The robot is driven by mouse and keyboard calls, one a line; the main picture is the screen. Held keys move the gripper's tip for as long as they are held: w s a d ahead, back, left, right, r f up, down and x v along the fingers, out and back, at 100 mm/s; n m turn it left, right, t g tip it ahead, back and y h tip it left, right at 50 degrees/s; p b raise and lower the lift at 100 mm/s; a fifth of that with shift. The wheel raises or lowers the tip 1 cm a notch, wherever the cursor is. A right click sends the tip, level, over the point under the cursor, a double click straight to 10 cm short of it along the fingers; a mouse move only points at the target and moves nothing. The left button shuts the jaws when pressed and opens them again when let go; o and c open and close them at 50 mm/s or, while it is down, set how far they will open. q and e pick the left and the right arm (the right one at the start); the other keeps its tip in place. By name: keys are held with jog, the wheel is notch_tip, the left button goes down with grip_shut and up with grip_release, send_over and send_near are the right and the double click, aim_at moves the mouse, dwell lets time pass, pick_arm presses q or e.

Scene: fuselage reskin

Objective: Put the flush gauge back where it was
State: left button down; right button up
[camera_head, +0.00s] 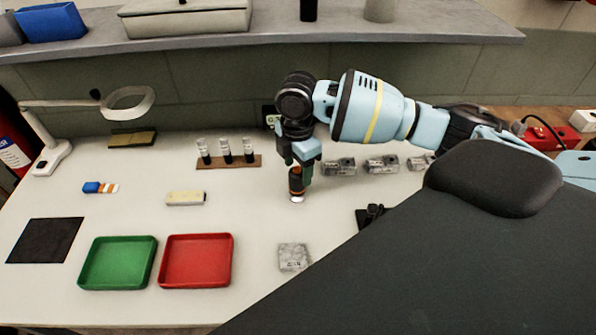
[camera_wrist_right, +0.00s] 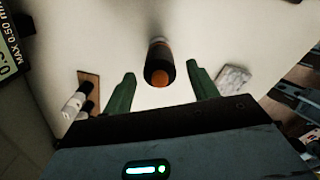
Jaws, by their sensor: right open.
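A black and orange cylinder (camera_head: 296,183), which looks like the flush gauge, stands upright on the white table with a pale foot at its base. My right gripper (camera_head: 302,168) is over it, pointing down, its green fingers at the upper part of the cylinder. In the right wrist view the cylinder (camera_wrist_right: 159,62) shows its orange end between the two open fingers of the gripper (camera_wrist_right: 161,76), with a gap on each side. My left gripper is not in view.
A wooden rack (camera_head: 229,162) with several black-and-white cylinders stands left of the gripper. Grey metal blocks (camera_head: 340,166) stand to the right, and another block (camera_head: 293,257) lies in front. Red (camera_head: 196,261) and green (camera_head: 118,263) trays are at front left.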

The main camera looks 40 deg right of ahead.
notch_tip(320, 180, up, 10)
jog(key=shift+f+p, duration=0.15)
jog(key=shift+p, duration=0.25)
